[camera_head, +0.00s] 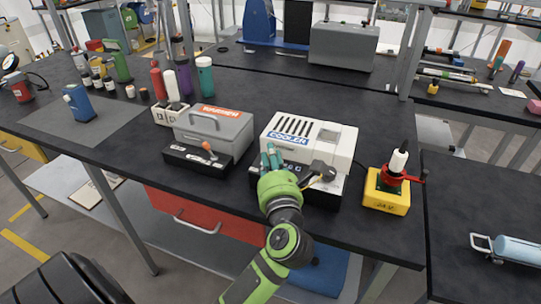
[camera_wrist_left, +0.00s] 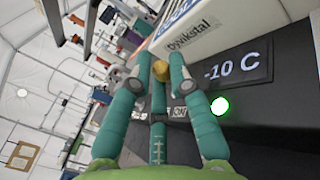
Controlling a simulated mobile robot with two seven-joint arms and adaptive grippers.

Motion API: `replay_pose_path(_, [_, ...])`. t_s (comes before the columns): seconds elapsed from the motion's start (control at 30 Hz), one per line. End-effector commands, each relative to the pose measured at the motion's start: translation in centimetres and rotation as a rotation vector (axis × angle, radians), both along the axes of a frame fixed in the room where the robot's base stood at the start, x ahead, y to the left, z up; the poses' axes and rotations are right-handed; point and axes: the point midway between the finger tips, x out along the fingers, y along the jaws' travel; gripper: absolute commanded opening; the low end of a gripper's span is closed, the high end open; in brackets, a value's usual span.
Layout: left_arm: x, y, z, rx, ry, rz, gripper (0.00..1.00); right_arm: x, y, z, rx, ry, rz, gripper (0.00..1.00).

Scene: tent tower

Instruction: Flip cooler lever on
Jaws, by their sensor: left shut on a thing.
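The cooler (camera_head: 325,140) is a white box with a slotted top and a blue COOLER label, on a black base at the front of the dark workbench. My left gripper (camera_head: 270,157) is at its front left. In the left wrist view, the gripper's teal fingers (camera_wrist_left: 160,66) are shut on the brass-coloured lever knob (camera_wrist_left: 160,72). An ON label (camera_wrist_left: 179,112) shows near the fingers. The cooler's display (camera_wrist_left: 235,70) reads -10 C, and a round light (camera_wrist_left: 220,107) glows green. The fingers hide most of the lever. My right gripper is not in view.
A grey warmer (camera_head: 215,132) with an orange-knobbed lever stands left of the cooler. A yellow 24 V box (camera_head: 386,192) with a red clamp stands close on its right. Several bottles stand further left. The bench behind the cooler is mostly clear.

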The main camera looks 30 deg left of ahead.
Motion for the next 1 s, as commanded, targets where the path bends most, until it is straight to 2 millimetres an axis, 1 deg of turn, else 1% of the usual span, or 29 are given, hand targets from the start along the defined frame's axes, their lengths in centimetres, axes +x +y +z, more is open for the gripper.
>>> replay_pose_path(0.1, [0.1,-0.3,0.1,0.038,0.004,-0.007,0.00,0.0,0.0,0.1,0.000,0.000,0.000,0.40])
replay_pose_path(0.33, [0.2,-0.4,0.1,0.039,0.003,-0.010,0.00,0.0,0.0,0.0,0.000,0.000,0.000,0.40])
replay_pose_path(0.37, [0.2,-0.4,0.1,0.039,0.003,-0.010,0.31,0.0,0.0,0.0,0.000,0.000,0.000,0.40])
replay_pose_path(0.4, [0.2,-0.4,0.1,0.039,0.003,-0.010,0.40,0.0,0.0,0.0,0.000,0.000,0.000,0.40])
replay_pose_path(0.77, [-0.1,-0.5,0.0,0.036,0.007,-0.006,0.40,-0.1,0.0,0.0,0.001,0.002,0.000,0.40])
replay_pose_path(0.87, [-0.8,-1.1,-0.2,0.036,0.009,-0.007,0.40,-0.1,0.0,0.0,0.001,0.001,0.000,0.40])
replay_pose_path(1.0, [-2.7,-2.9,-0.4,0.035,0.010,-0.007,0.40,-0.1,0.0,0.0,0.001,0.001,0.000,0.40])
